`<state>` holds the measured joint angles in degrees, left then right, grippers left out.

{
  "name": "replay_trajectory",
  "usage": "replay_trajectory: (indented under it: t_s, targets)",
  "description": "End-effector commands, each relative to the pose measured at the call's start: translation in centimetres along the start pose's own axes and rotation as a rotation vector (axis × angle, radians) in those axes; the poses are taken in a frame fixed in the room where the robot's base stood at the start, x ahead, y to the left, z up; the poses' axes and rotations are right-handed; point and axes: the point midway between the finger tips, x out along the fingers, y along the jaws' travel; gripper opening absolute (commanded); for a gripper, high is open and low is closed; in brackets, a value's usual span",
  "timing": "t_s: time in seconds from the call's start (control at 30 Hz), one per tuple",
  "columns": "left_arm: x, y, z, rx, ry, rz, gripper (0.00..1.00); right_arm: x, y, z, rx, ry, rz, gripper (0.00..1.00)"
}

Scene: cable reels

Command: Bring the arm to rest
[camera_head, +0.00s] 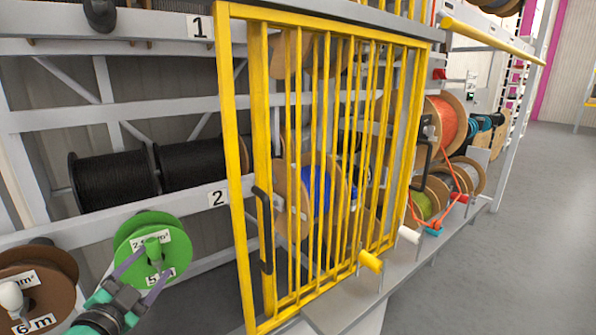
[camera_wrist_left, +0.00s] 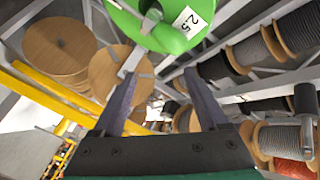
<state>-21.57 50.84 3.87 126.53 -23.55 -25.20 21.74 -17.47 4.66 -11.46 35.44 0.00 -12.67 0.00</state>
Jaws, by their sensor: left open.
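My left gripper (camera_head: 154,264) comes in from the lower left of the head view. Its two fingers are spread apart with nothing between them in the left wrist view (camera_wrist_left: 162,76). A green reel (camera_head: 177,243) with white labels is just beyond the fingertips and fills the top of the left wrist view (camera_wrist_left: 128,25). In the head view the fingers overlap its lower face and hub; whether they touch it I cannot tell. My right gripper is in neither view.
A brown reel (camera_head: 62,267) is left of the green one. A yellow barred gate (camera_head: 242,180) stands close on the right. Racks with black cable reels (camera_head: 112,180) are behind. Grey floor (camera_head: 540,210) is open at the far right.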

Motion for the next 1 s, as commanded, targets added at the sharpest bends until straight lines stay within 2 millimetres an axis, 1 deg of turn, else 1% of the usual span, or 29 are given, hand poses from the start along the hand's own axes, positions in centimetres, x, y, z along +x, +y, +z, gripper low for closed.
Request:
replay_trajectory:
  t_s: [0.03,0.07,0.1,0.17,0.2,0.27,0.3,0.37,0.4,0.47,0.5,0.6,0.63,0.7,0.77,0.83,0.97,1.0]
  targets:
    - [-1.3,2.3,3.7,-0.126,-0.163,0.002,0.76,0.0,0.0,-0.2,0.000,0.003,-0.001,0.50]
    - [-2.2,3.8,5.7,-0.183,-0.259,0.015,0.76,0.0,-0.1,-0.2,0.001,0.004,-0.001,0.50]
    - [-3.6,5.9,7.9,-0.251,-0.374,0.042,0.76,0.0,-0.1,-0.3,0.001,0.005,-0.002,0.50]
    - [-5.7,9.1,10.3,-0.332,-0.520,0.095,0.76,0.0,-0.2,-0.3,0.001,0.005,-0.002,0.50]
    - [-7.2,11.1,11.3,-0.376,-0.603,0.136,0.76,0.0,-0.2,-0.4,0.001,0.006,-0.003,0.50]
    - [-9.2,13.8,12.3,-0.432,-0.708,0.201,0.76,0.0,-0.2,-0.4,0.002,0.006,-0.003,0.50]
    - [-10.6,15.5,12.7,-0.465,-0.769,0.246,0.76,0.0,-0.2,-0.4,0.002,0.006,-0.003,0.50]
    - [-12.6,17.8,12.9,-0.508,-0.848,0.314,0.76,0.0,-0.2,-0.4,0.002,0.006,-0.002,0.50]
    - [-13.8,19.3,12.8,-0.535,-0.894,0.361,0.76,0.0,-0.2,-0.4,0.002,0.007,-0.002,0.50]
    - [-15.7,21.3,12.6,-0.571,-0.958,0.433,0.76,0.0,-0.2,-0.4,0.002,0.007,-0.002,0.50]
    - [-16.9,22.6,12.2,-0.594,-0.994,0.481,0.76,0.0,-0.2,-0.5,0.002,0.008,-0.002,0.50]
    - [-19.8,25.4,11.0,-0.646,-1.074,0.610,0.76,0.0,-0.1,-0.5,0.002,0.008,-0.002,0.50]
    - [-19.9,26.2,11.4,-0.645,-1.088,0.625,0.76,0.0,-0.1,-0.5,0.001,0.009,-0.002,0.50]
    - [-19.1,28.2,13.3,-0.634,-1.099,0.625,0.76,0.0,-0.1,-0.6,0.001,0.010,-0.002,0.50]
    - [-18.8,29.9,14.8,-0.630,-1.107,0.630,0.76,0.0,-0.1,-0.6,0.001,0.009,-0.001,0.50]
    - [-18.5,32.1,16.6,-0.627,-1.117,0.636,0.76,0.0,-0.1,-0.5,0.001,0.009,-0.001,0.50]
    - [-18.8,36.6,20.4,-0.618,-1.138,0.650,0.76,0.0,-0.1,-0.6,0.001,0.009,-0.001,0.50]
    - [-19.1,38.1,21.7,-0.615,-1.146,0.655,0.76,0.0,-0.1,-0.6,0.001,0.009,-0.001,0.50]
